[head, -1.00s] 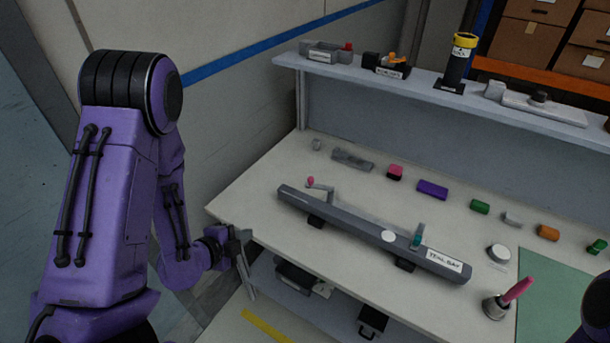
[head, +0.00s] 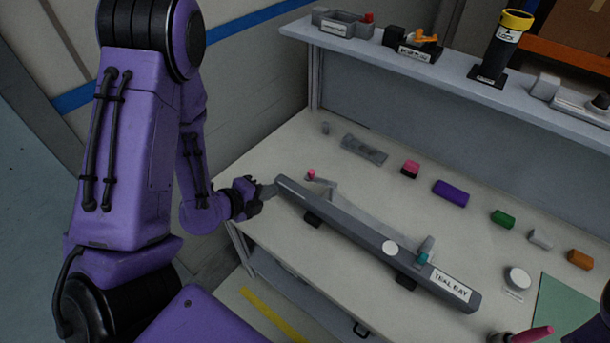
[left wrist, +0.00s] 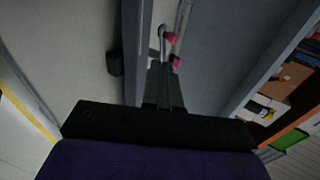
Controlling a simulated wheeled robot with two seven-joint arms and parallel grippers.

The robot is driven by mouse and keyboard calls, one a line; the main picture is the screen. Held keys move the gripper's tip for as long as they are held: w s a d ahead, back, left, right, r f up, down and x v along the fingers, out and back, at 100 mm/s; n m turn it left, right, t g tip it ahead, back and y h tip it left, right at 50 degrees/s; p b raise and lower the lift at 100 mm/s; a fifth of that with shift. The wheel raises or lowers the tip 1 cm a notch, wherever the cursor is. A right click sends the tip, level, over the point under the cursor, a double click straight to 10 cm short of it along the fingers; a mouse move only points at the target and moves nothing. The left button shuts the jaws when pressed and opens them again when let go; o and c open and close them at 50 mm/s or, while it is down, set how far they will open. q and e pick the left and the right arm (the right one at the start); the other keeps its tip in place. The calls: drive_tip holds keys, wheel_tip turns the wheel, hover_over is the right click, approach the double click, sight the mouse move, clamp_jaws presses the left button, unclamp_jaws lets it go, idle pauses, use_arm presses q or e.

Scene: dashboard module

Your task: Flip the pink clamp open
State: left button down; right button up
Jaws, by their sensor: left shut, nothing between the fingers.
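The pink clamp (head: 311,174) is a small pink-tipped grey lever at the left end of a long dark grey beam (head: 365,238) labelled TEAL BAY. Its grey arm runs right from the tip towards the beam. My left gripper (head: 270,190) is shut and empty, just left of the beam's left end and the pink tip. In the left wrist view its fingertips (left wrist: 164,68) point at the pink parts (left wrist: 171,37), very near them; I cannot tell whether they touch. A teal-tipped clamp (head: 423,258) stands near the beam's right end.
Several small coloured blocks, including a purple block (head: 450,194), lie behind the beam on the pale table (head: 275,240). A raised shelf (head: 430,75) runs along the back. A pink-handled tool (head: 530,334) is at the front right.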

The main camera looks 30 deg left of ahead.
use_arm(q)
drive_tip(key=b, duration=0.9)
approach(309, 175)
wheel_tip(309, 175, down, 3)
drive_tip(key=w+p, duration=0.2)
drive_tip(key=w, duration=0.1)
drive_tip(key=w+p, duration=0.1)
drive_tip(key=p, duration=0.1)
drive_tip(key=shift+w+d, duration=0.35)
drive_tip(key=shift+d, duration=0.05)
drive_tip(key=shift+w+d+f, duration=0.15)
drive_tip(key=shift+w, duration=0.2)
use_arm(e)
wheel_tip(309, 175, down, 6)
drive_tip(key=shift+s+f, duration=0.2)
drive_tip(key=shift+f, duration=0.05)
drive_tip(key=shift+d, duration=0.1)
